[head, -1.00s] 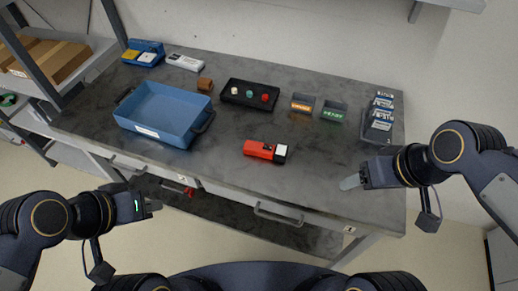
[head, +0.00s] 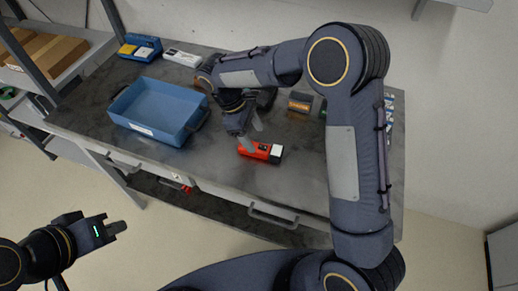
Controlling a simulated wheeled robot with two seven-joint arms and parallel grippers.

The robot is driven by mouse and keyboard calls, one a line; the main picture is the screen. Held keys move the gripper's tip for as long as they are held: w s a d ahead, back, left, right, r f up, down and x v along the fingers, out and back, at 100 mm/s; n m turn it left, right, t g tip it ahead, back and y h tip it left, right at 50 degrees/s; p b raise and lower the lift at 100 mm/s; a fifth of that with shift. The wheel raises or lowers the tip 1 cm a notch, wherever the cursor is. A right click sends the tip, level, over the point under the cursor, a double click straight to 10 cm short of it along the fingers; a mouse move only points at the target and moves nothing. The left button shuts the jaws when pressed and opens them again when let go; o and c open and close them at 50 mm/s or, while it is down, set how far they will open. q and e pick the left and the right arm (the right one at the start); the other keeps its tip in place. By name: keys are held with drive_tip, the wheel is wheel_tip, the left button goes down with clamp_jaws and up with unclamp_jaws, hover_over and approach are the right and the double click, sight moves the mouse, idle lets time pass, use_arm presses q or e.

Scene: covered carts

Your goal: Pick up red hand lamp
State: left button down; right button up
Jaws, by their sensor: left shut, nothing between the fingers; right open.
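The red hand lamp (head: 263,151) lies on the grey worktop near its front edge, with a dark and white end pointing right. My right gripper (head: 250,138) is open and points down at the lamp's left part. One fingertip appears in front of the lamp and the other just behind it; I cannot tell whether they touch it. My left gripper (head: 115,228) is shut and empty, off the front of the table at lower left.
A blue tray (head: 150,128) stands left of the lamp. A blue box (head: 140,48) and a white device (head: 183,57) are at the back left. An orange-labelled bin (head: 300,102) is behind the lamp. My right arm hides much of the table's right side. Drawer handles line the front.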

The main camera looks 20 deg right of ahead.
sight(262, 146)
drive_tip(key=x, duration=0.2)
drive_tip(key=p+x, duration=0.1)
drive_tip(key=x, duration=0.2)
drive_tip(key=shift+s+d+f+p, duration=0.15)
drive_tip(key=shift+s+d+p, duration=0.05)
drive_tip(key=shift+d+p, duration=0.15)
drive_tip(key=shift+f, duration=0.3)
drive_tip(key=shift+c, duration=0.4)
drive_tip(key=c, duration=1.1)
drive_tip(key=shift+r, duration=0.1)
